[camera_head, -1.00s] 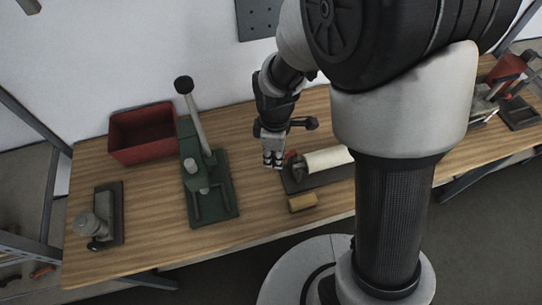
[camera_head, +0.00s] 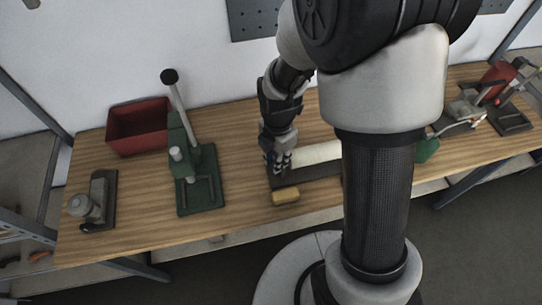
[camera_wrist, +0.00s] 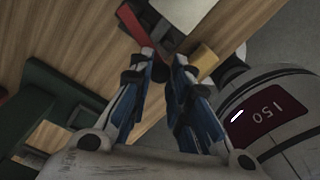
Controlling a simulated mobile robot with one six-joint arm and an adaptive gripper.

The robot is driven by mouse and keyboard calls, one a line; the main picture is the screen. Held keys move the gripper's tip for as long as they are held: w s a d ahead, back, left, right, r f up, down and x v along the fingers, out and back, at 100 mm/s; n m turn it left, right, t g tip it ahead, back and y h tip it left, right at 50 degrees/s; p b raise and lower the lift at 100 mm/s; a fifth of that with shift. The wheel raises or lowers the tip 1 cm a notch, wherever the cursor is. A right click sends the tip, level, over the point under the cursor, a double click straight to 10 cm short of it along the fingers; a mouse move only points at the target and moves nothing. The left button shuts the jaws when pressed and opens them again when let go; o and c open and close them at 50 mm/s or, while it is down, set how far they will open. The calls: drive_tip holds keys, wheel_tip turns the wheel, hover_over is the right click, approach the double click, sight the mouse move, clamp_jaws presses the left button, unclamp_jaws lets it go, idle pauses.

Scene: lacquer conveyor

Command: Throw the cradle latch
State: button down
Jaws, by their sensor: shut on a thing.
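The cradle (camera_head: 310,172) is a dark base with a white roller (camera_head: 318,153) lying in it, on the bench right of centre. My gripper (camera_head: 279,168) is down at the cradle's left end in the head view and covers the latch there. In the wrist view, a red bar, which looks like the latch (camera_wrist: 134,24), runs from the top down to my fingertips (camera_wrist: 166,60). The blue-sided fingers are close together and shut on its dark lower end. The exact contact is dim and partly hidden by the fingers.
A yellow block (camera_head: 286,196) lies just in front of the cradle, close to my gripper. A green lever press (camera_head: 199,190) stands to the left, with a red bin (camera_head: 137,130) behind it. A grey device (camera_head: 97,205) sits at the far left. Bench between press and cradle is clear.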

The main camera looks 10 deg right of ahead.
drive_tip(key=shift+s+d+n, duration=0.1)
drive_tip(key=shift+d+n, duration=0.5)
drive_tip(key=shift+n, duration=0.4)
drive_tip(key=shift+s+d+n, duration=0.1)
drive_tip(key=shift+d+n, duration=0.45)
drive_tip(key=shift+n, duration=0.45)
drive_tip(key=shift+w, duration=0.1)
drive_tip(key=c, duration=1.5)
unclamp_jaws()
drive_tip(key=shift+o, duration=0.2)
wheel_tip(320, 180, up, 12)
drive_tip(key=shift+r, duration=0.1)
